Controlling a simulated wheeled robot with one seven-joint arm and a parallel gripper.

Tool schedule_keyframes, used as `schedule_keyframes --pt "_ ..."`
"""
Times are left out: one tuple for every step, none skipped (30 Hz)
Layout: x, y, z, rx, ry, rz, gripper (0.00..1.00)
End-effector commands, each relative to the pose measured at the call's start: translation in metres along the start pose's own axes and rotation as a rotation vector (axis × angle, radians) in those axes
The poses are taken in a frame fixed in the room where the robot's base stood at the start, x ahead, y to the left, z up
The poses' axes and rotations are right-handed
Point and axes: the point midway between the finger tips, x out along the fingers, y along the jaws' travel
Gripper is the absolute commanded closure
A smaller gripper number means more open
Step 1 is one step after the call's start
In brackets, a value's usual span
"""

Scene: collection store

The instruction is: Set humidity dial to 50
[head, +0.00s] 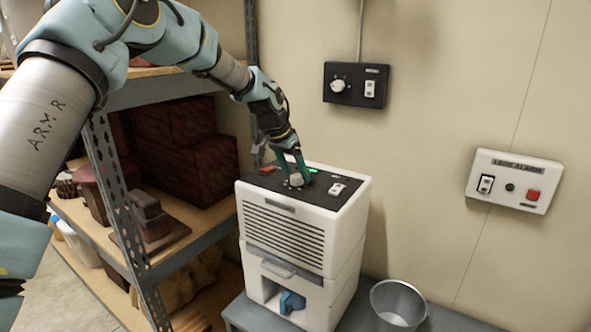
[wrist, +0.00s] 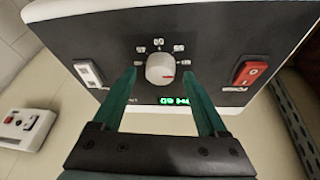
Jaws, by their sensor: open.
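The humidity dial (wrist: 160,68) is a round pale grey knob on the black top panel (wrist: 215,40) of a white dehumidifier. A red mark shows on the knob's lower right part in the wrist view. Small white scale labels arc around its far side, too blurred to read surely. In the head view the dial (head: 295,180) sits on top of the white unit (head: 335,235). My gripper (head: 294,172) is over the panel, pointing down. In the wrist view my gripper (wrist: 160,73) is open, one teal finger on each side of the dial, with gaps visible.
On the panel are a white switch (wrist: 89,74), a red rocker switch (wrist: 250,72) and a lit green display (wrist: 175,101). A metal bucket (head: 400,303) stands right of the unit. A loaded shelf (head: 150,262) is left. A black wall box (head: 355,85) and leak alarm (head: 515,180) hang behind.

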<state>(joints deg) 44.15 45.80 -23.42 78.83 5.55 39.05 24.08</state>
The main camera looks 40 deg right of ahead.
Motion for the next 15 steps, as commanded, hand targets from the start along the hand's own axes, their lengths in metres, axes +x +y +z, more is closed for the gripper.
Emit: schedule_keyframes --pt "0.0024 0.0002 -0.0002 0.000 -0.001 0.000 0.24" --pt "0.0037 0.0002 -0.0001 0.000 -0.001 0.000 0.24" --pt "0.0050 0.0002 0.0001 0.000 -0.001 0.000 0.24" --pt "0.0056 0.0002 0.0001 0.000 -0.001 0.000 0.24" --pt "0.0060 0.0001 0.0002 0.000 -0.001 0.000 0.24" --pt "0.0062 0.0001 0.0002 0.000 0.000 0.000 0.24" --pt "0.0062 0.0000 0.0002 0.000 0.000 0.000 0.24" --pt "0.0062 0.0000 0.0002 0.000 0.000 0.000 0.24" --pt "0.0061 0.0000 0.0002 0.000 0.000 0.000 0.24" --pt "0.0061 0.0000 0.0002 0.000 0.000 0.000 0.24" --pt "0.0060 0.0000 0.0001 0.000 0.000 0.000 0.25" --pt "0.0060 0.0000 0.0001 0.000 0.000 0.000 0.30" --pt "0.0059 0.0000 0.0001 0.000 0.000 0.000 0.33" --pt "0.0059 0.0000 0.0001 0.000 0.000 0.000 0.37" --pt "0.0058 0.0000 0.0001 0.000 0.000 0.000 0.41"
